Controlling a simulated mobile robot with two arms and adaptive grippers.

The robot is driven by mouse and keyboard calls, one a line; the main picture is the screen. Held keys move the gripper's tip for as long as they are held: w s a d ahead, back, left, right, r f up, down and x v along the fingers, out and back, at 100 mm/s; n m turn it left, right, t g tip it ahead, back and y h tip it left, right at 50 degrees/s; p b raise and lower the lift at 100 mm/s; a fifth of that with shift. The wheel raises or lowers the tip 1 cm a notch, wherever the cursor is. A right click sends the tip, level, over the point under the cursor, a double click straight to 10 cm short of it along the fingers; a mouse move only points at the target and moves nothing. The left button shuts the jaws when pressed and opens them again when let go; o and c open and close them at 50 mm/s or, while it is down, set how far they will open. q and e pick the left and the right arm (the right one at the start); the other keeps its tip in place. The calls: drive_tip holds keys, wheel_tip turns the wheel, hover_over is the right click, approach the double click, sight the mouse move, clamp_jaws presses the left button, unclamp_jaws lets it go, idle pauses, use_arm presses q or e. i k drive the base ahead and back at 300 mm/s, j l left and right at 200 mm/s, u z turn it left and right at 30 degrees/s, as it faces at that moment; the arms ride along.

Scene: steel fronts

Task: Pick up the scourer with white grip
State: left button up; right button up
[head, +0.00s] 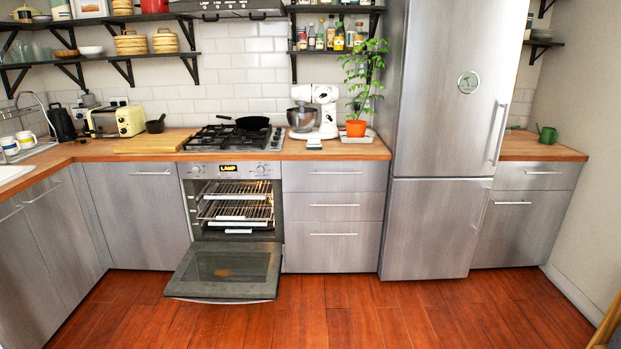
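A small pale item with a dark lower part (314,143) lies near the front edge of the wooden counter, in front of the white stand mixer. It may be the scourer with white grip, but it is too small to tell. I make out no other thing like a scourer. Neither of my grippers is in the head view.
The oven door (225,270) hangs open low over the floor, left of the drawers (335,215). The stand mixer (318,110), hob (233,138) and potted plant (356,128) stand on the counter. The fridge (440,140) is to the right. The wooden floor (390,310) is clear.

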sight(312, 144)
drive_tip(key=i+z, duration=0.15)
drive_tip(key=i, duration=0.7)
drive_tip(key=i+j+z, duration=0.15)
drive_tip(key=i, duration=0.7)
